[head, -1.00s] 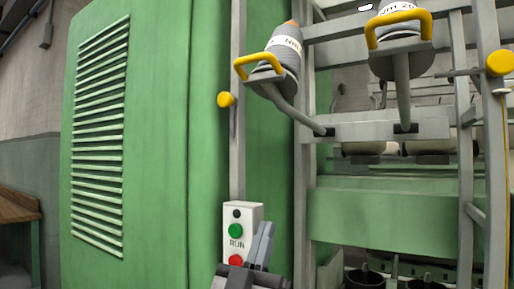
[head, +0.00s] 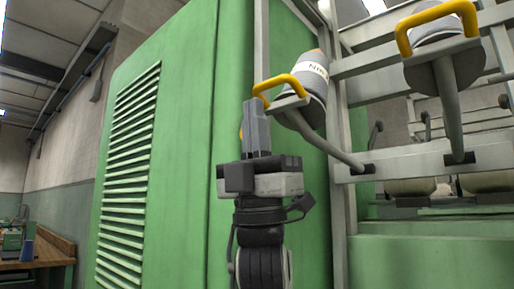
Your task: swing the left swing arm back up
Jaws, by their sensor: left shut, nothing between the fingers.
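The left swing arm (head: 330,147) is a grey bar that leans up and left from its pivot on the frame rail. Its upper end carries a plate with a grey bobbin (head: 313,88) and a yellow handle (head: 277,83). My left gripper (head: 256,106) points upward, its fingers shut and empty, just below and left of the handle's left end. I cannot tell whether the fingers touch the handle or plate. My right gripper is not in view.
A second swing arm (head: 449,105) with a yellow handle (head: 438,20) stands more upright on the right. The green machine cabinet (head: 185,140) with louvres fills the left behind my gripper. A wooden bench (head: 50,250) is at far left.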

